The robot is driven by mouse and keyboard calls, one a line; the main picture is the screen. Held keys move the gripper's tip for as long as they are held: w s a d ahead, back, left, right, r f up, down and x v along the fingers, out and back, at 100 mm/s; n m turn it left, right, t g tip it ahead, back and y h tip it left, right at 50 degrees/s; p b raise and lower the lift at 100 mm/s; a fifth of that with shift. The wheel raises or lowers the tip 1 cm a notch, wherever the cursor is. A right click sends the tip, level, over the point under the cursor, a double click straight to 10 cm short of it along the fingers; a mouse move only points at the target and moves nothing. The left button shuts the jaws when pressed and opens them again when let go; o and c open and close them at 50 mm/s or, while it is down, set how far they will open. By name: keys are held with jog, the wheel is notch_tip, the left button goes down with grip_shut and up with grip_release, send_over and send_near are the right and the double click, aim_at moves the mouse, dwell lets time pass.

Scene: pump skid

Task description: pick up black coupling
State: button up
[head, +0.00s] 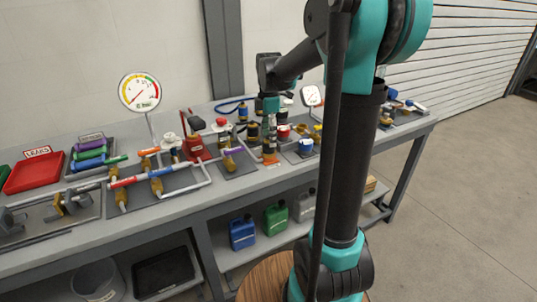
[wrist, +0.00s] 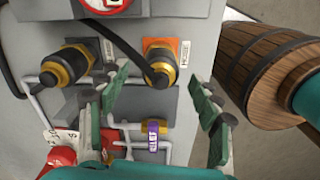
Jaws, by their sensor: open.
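Two black couplings with brass collars show in the wrist view. One black coupling (wrist: 160,57) lies over an orange tile, between the tips of my gripper (wrist: 158,82) in the picture. The other black coupling (wrist: 66,66) is to its left, outside the left finger. My gripper is open and empty, its fingers spread on either side of the orange tile (wrist: 182,48). Whether the fingers are level with the coupling or above it I cannot tell. In the head view my gripper (head: 269,143) is over the bench and partly covers the parts there.
A black hose crosses to the coupling on the orange tile. A purple-tagged valve (wrist: 153,142) and grey pipes are close below it. A wooden barrel (wrist: 265,65) stands at the right. The grey bench (head: 225,187) is crowded with fittings, gauges and a red tray (head: 35,172).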

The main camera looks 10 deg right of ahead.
aim_at(268, 141)
jog(key=shift+a+f, duration=0.2)
jog(key=shift+f, duration=2.55)
jog(key=c, duration=1.4)
notch_tip(268, 141, up, 20)
jog(key=shift+r, duration=0.1)
